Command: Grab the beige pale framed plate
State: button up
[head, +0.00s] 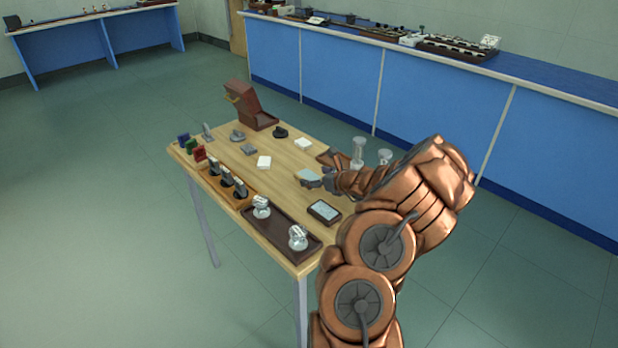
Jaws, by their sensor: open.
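My gripper (320,171) is open above the right half of the wooden table, with its fingers toward the left. A small pale item (308,174) shows at the lower finger; I cannot tell whether they touch. Two pale flat pieces lie farther left and back: one white piece (264,162) near the table's middle and another (303,143) toward the back edge. Upright framed plates in blue (184,139), green (191,146) and red (199,153) stand at the left edge. I cannot tell which pale piece is the beige framed plate.
A dark-framed flat panel (324,210) lies in front of my gripper. A dark tray (281,229) with glassy pieces and a wooden tray (221,189) with upright dark pieces line the front edge. Clear glassware (358,150) stands behind my wrist. A brown case (255,107) is at the far end.

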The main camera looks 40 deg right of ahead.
jog(key=shift+x, duration=1.15)
jog(key=c, duration=1.4)
